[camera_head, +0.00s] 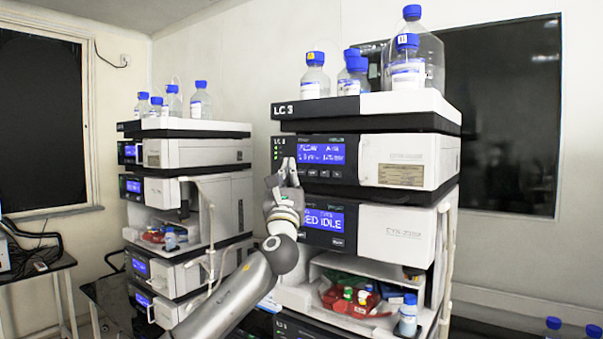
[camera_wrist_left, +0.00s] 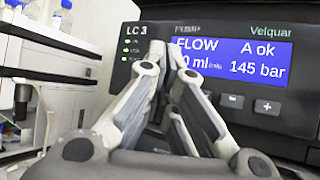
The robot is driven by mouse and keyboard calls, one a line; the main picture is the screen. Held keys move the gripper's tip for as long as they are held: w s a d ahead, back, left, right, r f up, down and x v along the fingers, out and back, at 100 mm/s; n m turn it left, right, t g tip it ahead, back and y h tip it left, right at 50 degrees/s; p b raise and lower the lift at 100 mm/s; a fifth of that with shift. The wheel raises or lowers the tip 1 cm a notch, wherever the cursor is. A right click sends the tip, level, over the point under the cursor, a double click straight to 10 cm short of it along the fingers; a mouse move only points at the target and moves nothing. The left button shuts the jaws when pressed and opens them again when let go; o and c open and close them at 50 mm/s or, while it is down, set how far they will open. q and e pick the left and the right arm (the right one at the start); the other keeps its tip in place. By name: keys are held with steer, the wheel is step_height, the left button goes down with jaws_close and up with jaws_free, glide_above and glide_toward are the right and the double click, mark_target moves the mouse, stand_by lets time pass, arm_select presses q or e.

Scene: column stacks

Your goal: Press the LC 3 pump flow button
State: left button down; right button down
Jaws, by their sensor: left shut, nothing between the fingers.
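The LC 3 pump module (camera_head: 405,163) is the dark-fronted upper unit in the right stack. Its blue display (camera_head: 321,153) shows a line of text starting with FLOW. In the left wrist view the display (camera_wrist_left: 258,57) reads FLOW, A ok and 145 bar. A row of small buttons lies below it; a minus-like button (camera_wrist_left: 232,101) and a plus button (camera_wrist_left: 268,107) show. Any button further left is hidden behind my fingers. My left gripper (camera_head: 289,172) is shut and empty, its tips in front of the panel's left part. Contact cannot be told. My right gripper is not in view.
A lower module with an IDLE display (camera_head: 323,220) sits under the pump. A tray with a red dish and small bottles (camera_head: 408,315) is below. Blue-capped bottles (camera_head: 315,75) stand on top. A second similar stack (camera_head: 205,190) stands to the left, with a gap between.

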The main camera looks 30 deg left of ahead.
arm_select(q)
steer(key=s, duration=0.3)
steer(key=shift+s+a, duration=0.15)
steer(key=shift+s, duration=0.15)
stand_by(0.6)
